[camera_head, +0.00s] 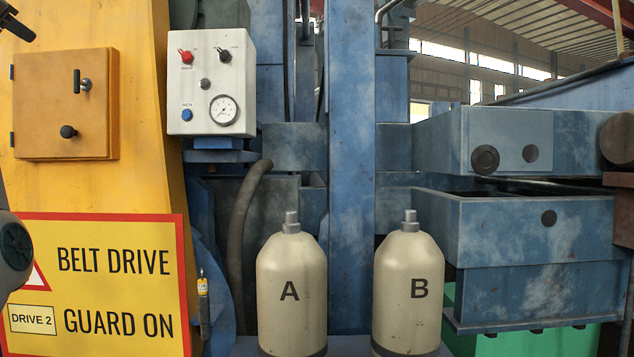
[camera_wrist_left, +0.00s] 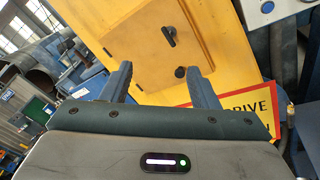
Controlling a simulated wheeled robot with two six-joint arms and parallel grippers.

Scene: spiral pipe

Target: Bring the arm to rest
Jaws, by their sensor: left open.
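My left gripper (camera_wrist_left: 160,82) shows in the left wrist view with its two dark fingers spread wide apart and nothing between them. Beyond the fingers is the yellow machine panel with a small door; the gripper looks empty and I see no contact with the panel. My right gripper is in neither view.
A yellow cabinet door (camera_head: 66,104) and a belt drive sign (camera_head: 115,262) stand at the left. A grey control box (camera_head: 211,82) with knobs and a gauge is beside them. Cylinder A (camera_head: 291,320) and cylinder B (camera_head: 408,315) stand before blue machinery (camera_head: 350,180).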

